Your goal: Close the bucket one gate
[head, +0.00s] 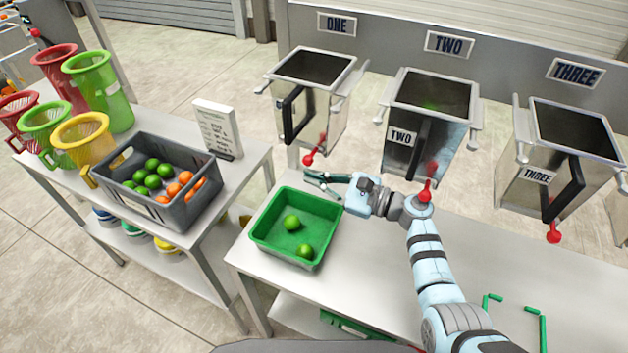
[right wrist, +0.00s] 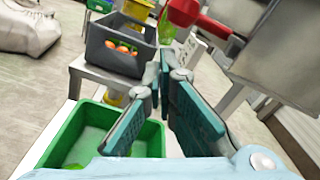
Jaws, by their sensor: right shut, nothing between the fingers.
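Bucket one (head: 325,110) is a silver metal hopper under the ONE sign (head: 336,24), with a dark upright handle on its front. Its red-knobbed lever (head: 308,160) hangs low at the front. Whether its gate is open cannot be seen from here. My right gripper (head: 318,182) is shut and empty, just below the red knob and over the back edge of the green tray; I see no clear contact. Its teal-padded fingers fill the middle of the right wrist view (right wrist: 165,95). My left gripper is not in view.
The green tray (head: 262,243) holds two green fruits. Bucket two (head: 440,150) and bucket three (head: 530,195) hang to the right with red knobs. A grey crate (head: 190,205) of green and orange fruit stands on the left table. Green pieces (head: 530,311) lie at right.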

